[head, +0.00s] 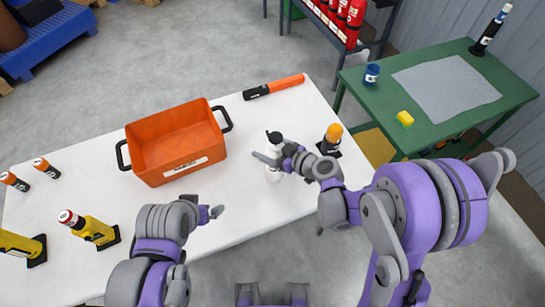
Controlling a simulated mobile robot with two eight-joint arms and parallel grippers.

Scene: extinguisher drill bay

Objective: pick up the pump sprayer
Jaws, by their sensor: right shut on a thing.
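The pump sprayer (273,176), a white bottle with a black top, is upright at the right part of the white table (235,190). My right gripper (271,161) is shut on the middle of its body, with a finger showing on its left side. The bottle's lower end shows below the fingers; I cannot tell if it touches the table.
An orange crate (180,172) stands left of the sprayer. A green table (430,130) is at right.

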